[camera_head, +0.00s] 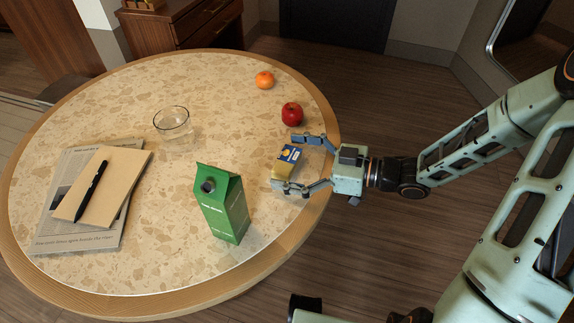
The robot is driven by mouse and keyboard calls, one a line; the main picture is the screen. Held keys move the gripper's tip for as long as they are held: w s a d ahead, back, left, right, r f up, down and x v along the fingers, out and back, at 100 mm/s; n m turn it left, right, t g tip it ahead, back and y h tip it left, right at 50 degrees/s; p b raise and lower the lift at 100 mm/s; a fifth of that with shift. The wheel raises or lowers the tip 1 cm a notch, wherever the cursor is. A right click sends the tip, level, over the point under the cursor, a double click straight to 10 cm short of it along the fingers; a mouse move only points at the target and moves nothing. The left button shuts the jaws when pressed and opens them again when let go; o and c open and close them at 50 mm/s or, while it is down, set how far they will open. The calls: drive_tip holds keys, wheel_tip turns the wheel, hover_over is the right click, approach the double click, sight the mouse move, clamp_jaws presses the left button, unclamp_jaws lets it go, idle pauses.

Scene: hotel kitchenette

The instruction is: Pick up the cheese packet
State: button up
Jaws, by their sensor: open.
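The cheese packet (287,162) is a small yellow block with a blue and white label, lying near the right side of the round table. My gripper (301,165) comes in from the right, low over the tabletop. Its fingers are open, one beyond the packet's far end and one by its near end, with the packet between them. The near finger looks very close to the packet; I cannot tell whether it touches.
The round table (140,262) has a wooden rim. A red apple (292,113) and an orange (264,80) sit beyond my gripper. A green carton (222,204) stands upright left of the packet.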

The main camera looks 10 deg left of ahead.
drive_tip(key=c, duration=1.5)
drive_tip(key=shift+c, duration=0.5)
drive_tip(key=shift+r, duration=0.15)
